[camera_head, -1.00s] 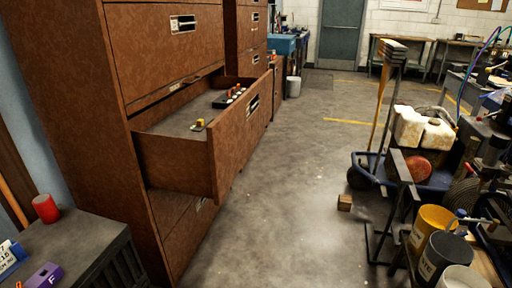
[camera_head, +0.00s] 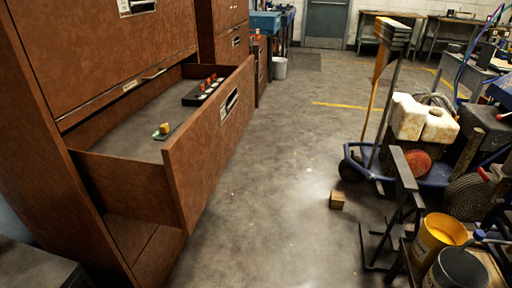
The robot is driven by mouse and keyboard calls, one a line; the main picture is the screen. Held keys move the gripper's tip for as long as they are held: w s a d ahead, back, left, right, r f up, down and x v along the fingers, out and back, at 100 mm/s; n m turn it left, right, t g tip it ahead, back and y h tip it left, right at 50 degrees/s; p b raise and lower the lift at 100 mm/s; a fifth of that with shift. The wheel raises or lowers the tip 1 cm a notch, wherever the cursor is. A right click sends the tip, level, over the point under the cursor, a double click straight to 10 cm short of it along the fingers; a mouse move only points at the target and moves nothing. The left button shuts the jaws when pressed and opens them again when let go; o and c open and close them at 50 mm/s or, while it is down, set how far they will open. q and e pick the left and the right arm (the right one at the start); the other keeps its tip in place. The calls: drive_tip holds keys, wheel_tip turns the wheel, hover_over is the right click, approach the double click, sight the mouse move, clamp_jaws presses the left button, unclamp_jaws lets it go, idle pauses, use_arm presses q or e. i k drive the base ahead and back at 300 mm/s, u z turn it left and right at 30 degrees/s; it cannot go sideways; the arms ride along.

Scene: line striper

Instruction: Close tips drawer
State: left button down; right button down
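A brown drawer (camera_head: 205,152) stands pulled out from a tall brown cabinet (camera_head: 95,45) on the left. Its front panel has a label holder or handle (camera_head: 230,103). Inside lie a black strip holding several small tips (camera_head: 203,91) and a small yellow piece on a dark base (camera_head: 164,129). I cannot read the drawer's label. Neither of my grippers shows in the head view.
A second brown cabinet (camera_head: 228,40) stands behind. On the right are a blue cart (camera_head: 437,178) with white jugs, and a yellow bucket (camera_head: 437,236). A small wooden block (camera_head: 337,200) lies on the otherwise open floor between.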

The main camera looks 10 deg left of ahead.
sight(127, 167)
drive_tip(key=u, duration=0.3)
drive_tip(key=i, duration=1)
drive_tip(key=u, duration=0.7)
